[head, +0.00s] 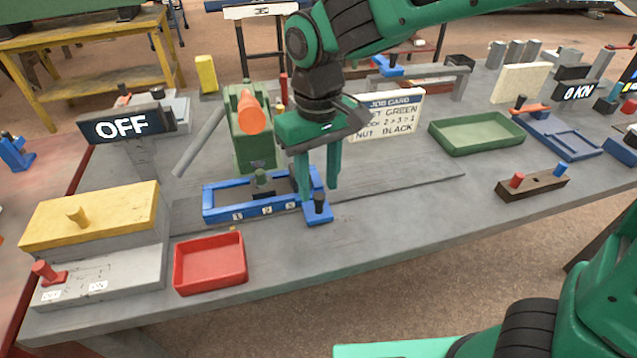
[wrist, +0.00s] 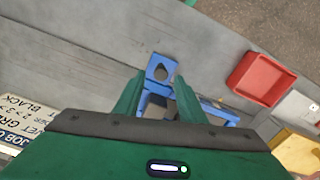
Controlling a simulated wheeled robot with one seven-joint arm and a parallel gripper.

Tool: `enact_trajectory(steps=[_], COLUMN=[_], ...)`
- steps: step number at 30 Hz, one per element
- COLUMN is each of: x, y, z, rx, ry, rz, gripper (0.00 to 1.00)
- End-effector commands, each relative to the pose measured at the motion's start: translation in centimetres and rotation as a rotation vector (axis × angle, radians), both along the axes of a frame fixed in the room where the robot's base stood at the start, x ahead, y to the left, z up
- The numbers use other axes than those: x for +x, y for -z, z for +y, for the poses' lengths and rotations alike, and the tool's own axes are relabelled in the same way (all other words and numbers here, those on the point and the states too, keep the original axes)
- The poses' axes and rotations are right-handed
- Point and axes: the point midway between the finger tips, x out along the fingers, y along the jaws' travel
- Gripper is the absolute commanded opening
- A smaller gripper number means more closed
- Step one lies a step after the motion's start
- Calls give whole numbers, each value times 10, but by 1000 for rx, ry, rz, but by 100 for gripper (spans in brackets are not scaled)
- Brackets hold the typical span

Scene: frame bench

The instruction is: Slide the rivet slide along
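The blue rivet slide (head: 222,213) lies on the bench, a frame with small number labels along its front. Whether the fingers touch the knob cannot be told. The fingers and palm hide part of the slide.
A green press (head: 252,135) with an orange cylinder stands behind the slide. A red tray (head: 210,263) sits front left, beside a grey box with a yellow top (head: 95,215). A job card (head: 388,115) and green tray (head: 476,133) stand right. Bench front right of the slide is clear.

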Motion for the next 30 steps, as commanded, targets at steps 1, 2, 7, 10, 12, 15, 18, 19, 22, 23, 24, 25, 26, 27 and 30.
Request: enact_trajectory(steps=[1,2,7,10,12,15,18,19,22,23,24,25,26,27,30], x=[0,-1,0,0,0,0,0,0,0,0,0,0,0,0,0], y=[5,8,14,15,15,15,15,15,15,15,15,15,15,15,15], z=[0,0,0,0,0,-1,-1,-1,-1,-1,-1,-1,-1,-1,-3], rx=[-2,-2,0,0,0,0,0,0,0,0,0,0,0,0,0], ry=[-1,-1,0,1,1,1,1,1,1,1,1,0,0,-2,-11], rz=[1,1,0,0,0,0,0,0,0,0,0,0,0,-1,0], gripper=[37,37,37,37,37,32,8,1,0,0,0,0,0,0,0])
